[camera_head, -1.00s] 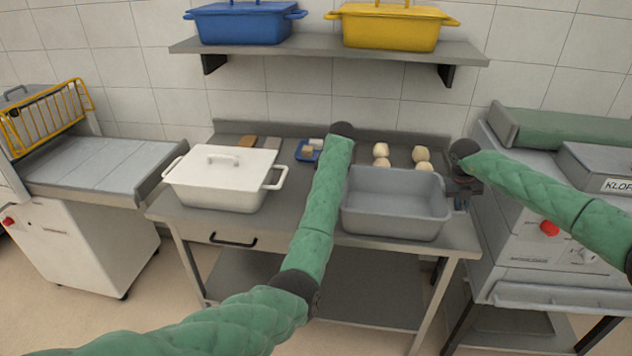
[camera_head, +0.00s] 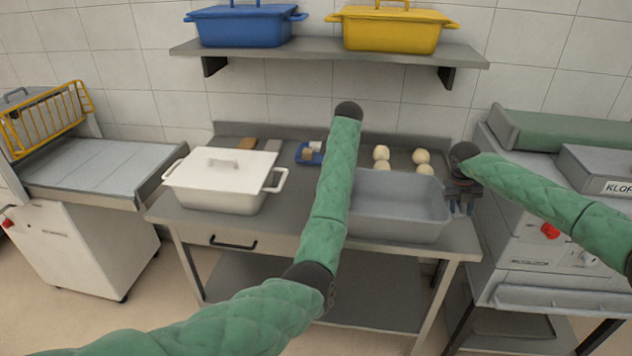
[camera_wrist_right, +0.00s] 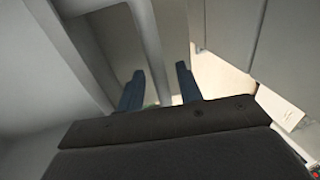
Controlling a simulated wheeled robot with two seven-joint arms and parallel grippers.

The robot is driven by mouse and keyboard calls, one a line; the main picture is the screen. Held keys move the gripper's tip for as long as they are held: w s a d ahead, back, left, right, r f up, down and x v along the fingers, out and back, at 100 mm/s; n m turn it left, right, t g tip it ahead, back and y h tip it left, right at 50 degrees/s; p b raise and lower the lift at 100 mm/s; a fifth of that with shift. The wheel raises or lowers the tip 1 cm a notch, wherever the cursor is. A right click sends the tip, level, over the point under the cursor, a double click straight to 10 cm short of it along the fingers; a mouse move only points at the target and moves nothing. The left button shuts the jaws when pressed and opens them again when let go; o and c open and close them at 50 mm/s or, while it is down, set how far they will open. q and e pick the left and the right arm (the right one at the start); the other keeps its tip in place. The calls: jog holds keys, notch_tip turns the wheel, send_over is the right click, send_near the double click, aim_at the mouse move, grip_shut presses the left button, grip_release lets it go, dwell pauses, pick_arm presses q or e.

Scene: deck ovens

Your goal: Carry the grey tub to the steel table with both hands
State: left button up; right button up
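The grey tub (camera_head: 400,219) is an open, rectangular container standing level on the right part of the steel table (camera_head: 200,217). My left forearm covers the tub's left end. My left gripper is hidden behind my own left arm, whose wrist rises above the table's back edge. My right gripper (camera_head: 461,208) points down just beside the tub's right end, above the table's right edge. In the right wrist view its two dark fingers (camera_wrist_right: 158,88) stand apart. A pale grey edge shows between them there, but I cannot tell what it belongs to. No grip on the tub is visible.
A lidded white pot (camera_head: 220,190) stands at the table's left. Several dough balls (camera_head: 421,156) and a small blue tray (camera_head: 308,153) lie behind. A shelf (camera_head: 330,52) holds a blue pot (camera_head: 240,25) and a yellow pot (camera_head: 390,30). A machine (camera_head: 545,240) stands close at right.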

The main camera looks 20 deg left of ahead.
pick_arm(q)
jog(key=v, duration=0.4)
jog(key=shift+d+r, duration=0.1)
jog(key=shift+r, duration=0.15)
pick_arm(e)
jog(key=v, duration=1.2)
jog(key=shift+f, duration=0.15)
